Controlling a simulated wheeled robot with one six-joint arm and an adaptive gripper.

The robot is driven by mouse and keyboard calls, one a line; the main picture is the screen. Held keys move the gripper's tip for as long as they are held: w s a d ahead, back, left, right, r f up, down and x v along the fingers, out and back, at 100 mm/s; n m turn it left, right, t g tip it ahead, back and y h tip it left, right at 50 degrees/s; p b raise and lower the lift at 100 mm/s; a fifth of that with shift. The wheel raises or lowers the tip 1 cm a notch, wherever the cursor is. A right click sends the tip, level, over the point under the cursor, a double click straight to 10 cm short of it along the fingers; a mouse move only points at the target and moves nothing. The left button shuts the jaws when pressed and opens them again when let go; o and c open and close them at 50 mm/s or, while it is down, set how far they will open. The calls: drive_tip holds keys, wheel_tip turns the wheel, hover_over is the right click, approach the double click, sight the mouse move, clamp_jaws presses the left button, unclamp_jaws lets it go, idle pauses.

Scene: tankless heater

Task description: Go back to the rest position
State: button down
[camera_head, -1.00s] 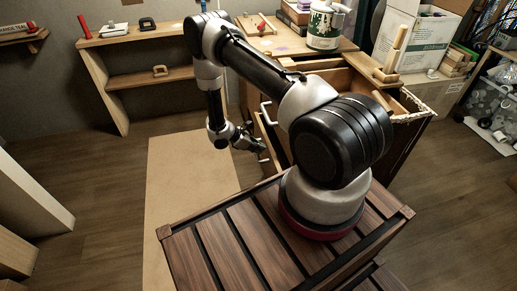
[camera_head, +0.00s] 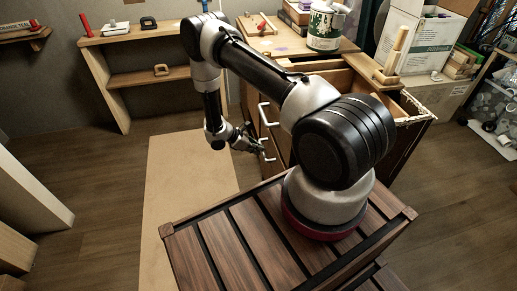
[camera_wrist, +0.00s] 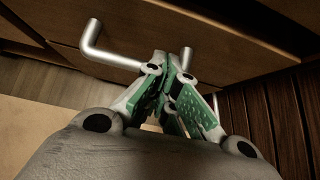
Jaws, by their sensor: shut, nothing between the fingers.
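My gripper (camera_head: 256,145) hangs at the end of my bent arm, in front of the wooden drawer cabinet in the head view. In the wrist view my gripper (camera_wrist: 172,90) shows green finger pads drawn together with nothing held between them. A silver drawer handle (camera_wrist: 108,55) runs behind the fingers in the wrist view, and its far end shows just right of them. I cannot tell whether the fingers touch it. In the head view, several silver handles, one of them the upper handle (camera_head: 266,114), line the cabinet front.
An open drawer or box (camera_head: 411,107) lies behind my arm at the right. A green and white can (camera_head: 325,27) stands on the cabinet top. A wooden shelf (camera_head: 150,75) stands at the back left. A tan mat (camera_head: 176,190) and bare floor lie left of my arm.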

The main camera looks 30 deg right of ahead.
drive_tip(key=v, duration=1)
drive_tip(key=s+r+m+g, duration=0.3)
drive_tip(key=s, duration=0.4)
drive_tip(key=s+r+m+t+y, duration=0.1)
drive_tip(key=s+r+m+y, duration=0.25)
drive_tip(key=r, duration=0.95)
drive_tip(key=s+r+m+y, duration=0.2)
drive_tip(key=s+r+m, duration=0.25)
drive_tip(key=r, duration=0.85)
drive_tip(key=s+d+r+m+t+y, duration=0.1)
drive_tip(key=s+r+m+t, duration=0.1)
drive_tip(key=s+r+t, duration=0.2)
drive_tip(key=s+d+r+m+t+y, duration=0.1)
drive_tip(key=s+r+t, duration=0.3)
drive_tip(key=s+r, duration=0.6)
wheel_tip(320, 180, up, 7)
drive_tip(key=shift+d+f+m+t+y, duration=0.1)
drive_tip(key=shift+d+m+t+y, duration=0.3)
drive_tip(key=shift+d+y, duration=0.15)
